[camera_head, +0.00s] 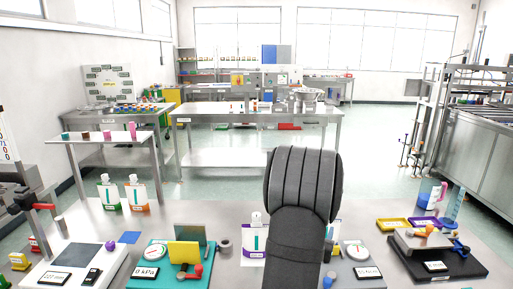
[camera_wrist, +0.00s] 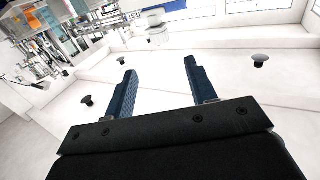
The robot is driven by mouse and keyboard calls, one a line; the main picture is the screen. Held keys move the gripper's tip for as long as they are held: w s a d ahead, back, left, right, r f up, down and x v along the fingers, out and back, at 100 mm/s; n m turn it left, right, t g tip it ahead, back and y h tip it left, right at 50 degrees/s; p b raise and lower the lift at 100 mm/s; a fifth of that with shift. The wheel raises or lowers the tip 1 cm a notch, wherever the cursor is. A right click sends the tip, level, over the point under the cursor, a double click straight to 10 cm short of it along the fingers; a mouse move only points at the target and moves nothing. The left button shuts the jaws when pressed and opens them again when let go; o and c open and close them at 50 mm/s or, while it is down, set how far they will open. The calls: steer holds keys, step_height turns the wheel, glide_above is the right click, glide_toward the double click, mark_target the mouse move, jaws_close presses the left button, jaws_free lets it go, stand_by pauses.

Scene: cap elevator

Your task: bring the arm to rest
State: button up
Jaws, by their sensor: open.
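My gripper (camera_wrist: 163,82) shows in the wrist view with its two blue fingers apart and nothing between them. It points out over pale, blurred surfaces, with no object close to the fingertips. In the head view my dark grey arm rises from the bottom edge, right of the middle, and stands above the steel bench (camera_head: 225,215). The gripper's fingers cannot be seen in that view.
A teal station (camera_head: 150,272) with a yellow block (camera_head: 184,254) is left of the arm. A dial gauge (camera_head: 355,254) is close on its right. A dark tray (camera_head: 470,265) and a yellow tray (camera_head: 392,225) lie further right. Two bottles, one with orange (camera_head: 136,194), stand at left.

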steer(key=x, duration=0.6)
stand_by(0.4)
